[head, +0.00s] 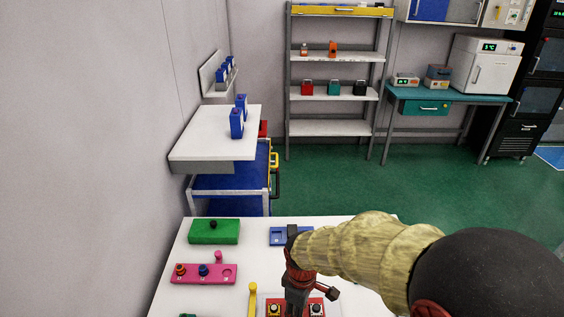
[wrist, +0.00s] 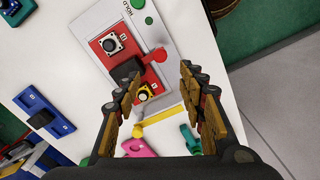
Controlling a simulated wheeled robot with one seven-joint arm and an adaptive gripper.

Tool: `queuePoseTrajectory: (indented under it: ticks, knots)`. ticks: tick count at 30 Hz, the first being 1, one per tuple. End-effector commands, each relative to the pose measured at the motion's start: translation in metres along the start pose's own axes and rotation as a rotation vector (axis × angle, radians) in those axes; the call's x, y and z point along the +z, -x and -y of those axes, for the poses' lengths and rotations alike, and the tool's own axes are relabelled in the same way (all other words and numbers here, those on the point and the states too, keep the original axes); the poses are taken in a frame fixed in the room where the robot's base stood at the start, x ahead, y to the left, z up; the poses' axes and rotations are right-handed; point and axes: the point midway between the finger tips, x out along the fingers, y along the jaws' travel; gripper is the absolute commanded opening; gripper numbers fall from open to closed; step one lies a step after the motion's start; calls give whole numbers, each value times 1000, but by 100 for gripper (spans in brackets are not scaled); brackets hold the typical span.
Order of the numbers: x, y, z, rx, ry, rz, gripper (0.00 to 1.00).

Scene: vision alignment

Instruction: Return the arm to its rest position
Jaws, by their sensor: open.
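My gripper (head: 300,284) hangs over the white table (head: 180,292) at the bottom of the head view, with my sleeved arm reaching in from the right. In the wrist view my gripper (wrist: 161,90) is open, its two fingers apart with nothing held between them. Beyond the fingers lies a grey panel with red plates (wrist: 110,50), carrying a round button and a yellow button (wrist: 144,94). I cannot tell the exact height of the fingertips above the panel. My arm hides part of the table's right side.
On the table are a green block (head: 214,238) with a black knob, a pink board (head: 220,274) with knobs, a blue fixture (head: 281,237) and a yellow bar (head: 253,300). A blue cart (head: 230,186) and wall shelf stand behind. The green floor (head: 400,180) beyond is clear.

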Motion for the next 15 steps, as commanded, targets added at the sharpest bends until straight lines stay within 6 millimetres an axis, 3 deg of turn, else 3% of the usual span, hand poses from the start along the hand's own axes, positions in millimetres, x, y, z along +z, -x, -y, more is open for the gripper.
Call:
queuePoseTrajectory:
  ticks: [5, 9, 15]
  knots:
    - [3, 0, 3, -10, -92, 11, 41]
    - [22, -2, 22, -43, -251, 56, 41]
    - [52, 46, 36, -17, -520, 29, 41]
